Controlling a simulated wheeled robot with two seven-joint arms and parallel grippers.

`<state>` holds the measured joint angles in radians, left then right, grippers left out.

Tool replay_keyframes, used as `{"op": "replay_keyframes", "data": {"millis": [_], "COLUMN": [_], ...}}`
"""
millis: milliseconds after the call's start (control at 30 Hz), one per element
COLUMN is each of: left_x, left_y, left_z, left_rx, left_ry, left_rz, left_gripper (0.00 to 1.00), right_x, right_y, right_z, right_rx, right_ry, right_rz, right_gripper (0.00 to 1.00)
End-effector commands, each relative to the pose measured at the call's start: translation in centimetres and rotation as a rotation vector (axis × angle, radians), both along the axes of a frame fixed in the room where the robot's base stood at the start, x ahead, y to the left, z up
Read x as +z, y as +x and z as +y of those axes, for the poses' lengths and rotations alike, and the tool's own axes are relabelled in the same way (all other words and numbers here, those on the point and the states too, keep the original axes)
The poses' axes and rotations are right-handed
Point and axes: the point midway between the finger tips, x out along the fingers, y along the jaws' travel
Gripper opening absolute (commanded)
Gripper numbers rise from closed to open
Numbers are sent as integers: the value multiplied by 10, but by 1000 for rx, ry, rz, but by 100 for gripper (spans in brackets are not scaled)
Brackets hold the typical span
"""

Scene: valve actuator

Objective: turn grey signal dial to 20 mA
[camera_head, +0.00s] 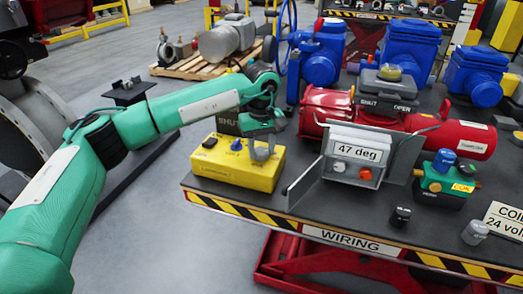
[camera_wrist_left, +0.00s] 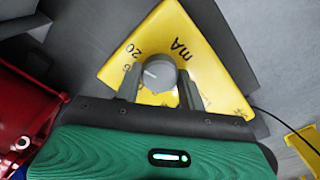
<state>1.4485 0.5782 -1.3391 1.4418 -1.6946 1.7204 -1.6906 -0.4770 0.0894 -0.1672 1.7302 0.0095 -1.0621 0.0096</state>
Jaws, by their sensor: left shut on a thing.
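The yellow signal box (camera_head: 240,180) sits at the left end of the table. It has a black knob, a blue knob (camera_head: 236,145) and the grey signal dial. In the left wrist view the grey dial (camera_wrist_left: 157,75) stands on the yellow face with a white pointer line, near the printed "20" and "mA". The line points toward the upper left of that picture; its exact reading cannot be told. My left gripper (camera_wrist_left: 159,88) is shut on the dial, one finger on each side.
Right of the box stands a metal bracket with a "47 deg" display (camera_head: 357,151). Behind it is a red actuator (camera_head: 455,138). A green and blue solenoid valve (camera_head: 442,178) and two small caps (camera_head: 400,216) are on the right. Blue valves line the back.

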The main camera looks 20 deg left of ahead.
Motion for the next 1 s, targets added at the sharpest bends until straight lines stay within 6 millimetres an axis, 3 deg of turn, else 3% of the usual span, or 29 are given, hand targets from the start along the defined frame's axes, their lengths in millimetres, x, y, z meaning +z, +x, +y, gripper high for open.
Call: {"op": "replay_keyframes", "data": {"millis": [300,733,767,867,1000], "left_x": [2,3,3,2,1], "left_y": [1,1,1,1,1], "left_z": [0,0,0,0,0], "left_rx": [-82,-91,-91,-91,-90], "left_ry": [-2,-2,-2,-1,-1], "left_rz": [-5,-5,-5,-4,-3], "left_gripper": [17,17,42,62,62], "right_x": [11,13,13,13,13], "right_y": [2,2,2,2,2], "right_z": [1,1,1,1,1], "right_rx": [-2,-2,-2,-2,-2], "right_ry": [2,1,1,1,1], "right_rz": [-1,0,0,-1,-1], "right_gripper": [0,0,0,0,0]}}
